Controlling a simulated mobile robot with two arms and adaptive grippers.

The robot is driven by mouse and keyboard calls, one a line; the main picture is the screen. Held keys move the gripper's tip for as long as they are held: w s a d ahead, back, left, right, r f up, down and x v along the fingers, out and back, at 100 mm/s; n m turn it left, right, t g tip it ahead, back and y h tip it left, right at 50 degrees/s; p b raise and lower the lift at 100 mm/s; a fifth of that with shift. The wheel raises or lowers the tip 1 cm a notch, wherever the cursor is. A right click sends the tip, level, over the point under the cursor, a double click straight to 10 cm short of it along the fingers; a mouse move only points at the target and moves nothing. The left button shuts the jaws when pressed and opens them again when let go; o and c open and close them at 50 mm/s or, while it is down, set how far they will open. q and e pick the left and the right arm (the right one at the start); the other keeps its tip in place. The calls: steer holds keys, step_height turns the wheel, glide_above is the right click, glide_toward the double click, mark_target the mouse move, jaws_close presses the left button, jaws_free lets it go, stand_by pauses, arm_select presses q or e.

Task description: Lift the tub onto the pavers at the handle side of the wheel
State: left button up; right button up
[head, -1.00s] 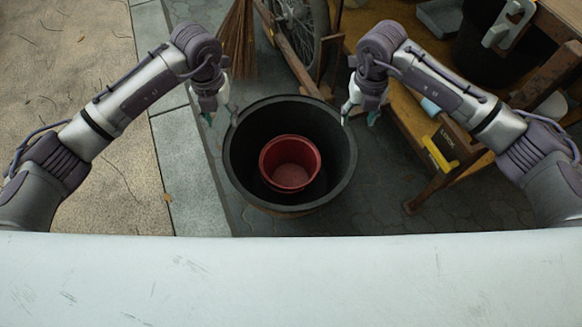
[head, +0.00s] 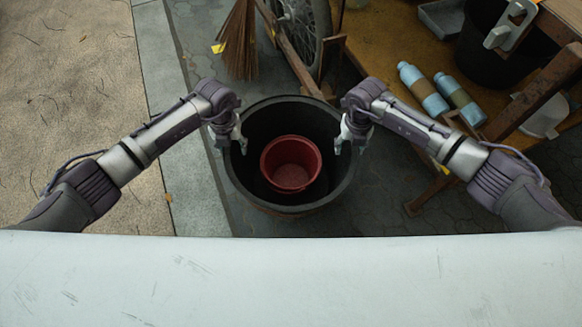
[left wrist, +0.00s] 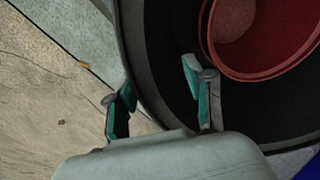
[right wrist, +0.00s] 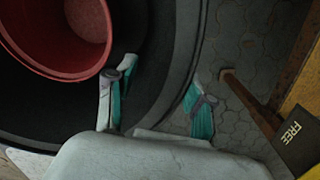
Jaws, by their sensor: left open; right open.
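The tub (head: 290,206) is a wide black round vessel on the dark pavers, with a smaller red bucket (head: 290,164) inside it. My left gripper (head: 233,145) is open at the tub's left rim. In the left wrist view the rim (left wrist: 135,50) passes between its fingers, one inside the tub and one outside. My right gripper (head: 349,143) is open at the tub's right rim. In the right wrist view the rim (right wrist: 180,60) lies between its open fingers. The wheel (head: 300,30) stands behind the tub, with wooden bars beside it.
A broom (head: 238,45) hangs at the back left. A wooden cart (head: 400,40) at the right carries two blue bottles (head: 423,90), a black bucket (head: 485,50) and a grey tray (head: 440,18). A kerb (head: 180,150) runs along the left.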

arm_select(q)
steer(key=shift+f, duration=0.1)
arm_select(e)
steer(key=shift+f, duration=0.1)
arm_select(q)
jaws_close()
arm_select(e)
jaws_close()
